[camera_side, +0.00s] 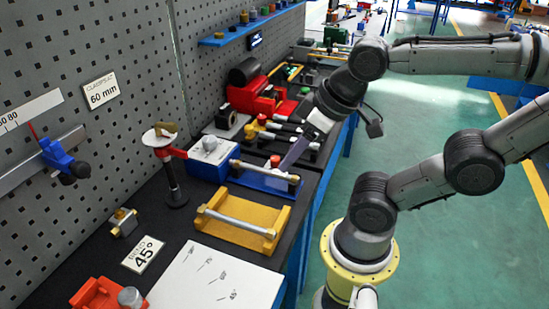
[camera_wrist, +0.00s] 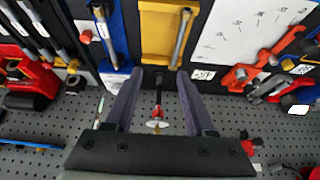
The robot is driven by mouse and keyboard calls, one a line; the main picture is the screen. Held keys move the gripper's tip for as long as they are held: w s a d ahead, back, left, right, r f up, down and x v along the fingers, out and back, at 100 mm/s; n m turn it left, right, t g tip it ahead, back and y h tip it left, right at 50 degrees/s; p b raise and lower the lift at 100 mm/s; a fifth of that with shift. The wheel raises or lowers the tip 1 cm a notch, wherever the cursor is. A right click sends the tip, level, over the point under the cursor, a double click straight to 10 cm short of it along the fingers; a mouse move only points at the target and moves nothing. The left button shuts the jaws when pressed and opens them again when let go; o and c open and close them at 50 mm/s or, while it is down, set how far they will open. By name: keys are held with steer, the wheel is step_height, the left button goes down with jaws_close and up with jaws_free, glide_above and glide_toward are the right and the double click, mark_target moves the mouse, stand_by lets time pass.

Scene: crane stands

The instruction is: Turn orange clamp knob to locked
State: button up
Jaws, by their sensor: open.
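A small orange knob (camera_side: 275,160) shows at the blue cradle in the side view, close to my gripper's fingers. In the wrist view an orange knob (camera_wrist: 86,37) sits left of the blue cradle (camera_wrist: 112,70), outside my fingers. Its locked or unlocked setting cannot be read. My gripper (camera_side: 288,164) is open and empty above the bench, its fingers slanting down towards the blue cradle. In the wrist view my gripper (camera_wrist: 160,72) has its fingers wide apart, with a black post stand (camera_wrist: 158,90) showing between them.
A yellow cradle (camera_side: 262,241) with a metal rod lies in front of the blue one. The post stand (camera_side: 173,185) rises near the pegboard (camera_side: 90,50). A blue box (camera_side: 212,158), a red machine (camera_side: 262,98) and an orange clamp (camera_side: 97,292) stand on the bench.

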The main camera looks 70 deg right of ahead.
steer(key=shift+o, duration=1)
steer(key=w+d+r+n, duration=0.2)
steer(key=w+r+n, duration=0.1)
steer(key=w+n, duration=0.25)
steer(key=g, duration=0.6)
glide_above(275, 158)
step_height(275, 158, down, 9)
step_height(275, 158, down, 13)
steer(key=shift+d+f, duration=0.1)
steer(key=shift+f, duration=0.05)
jaws_close()
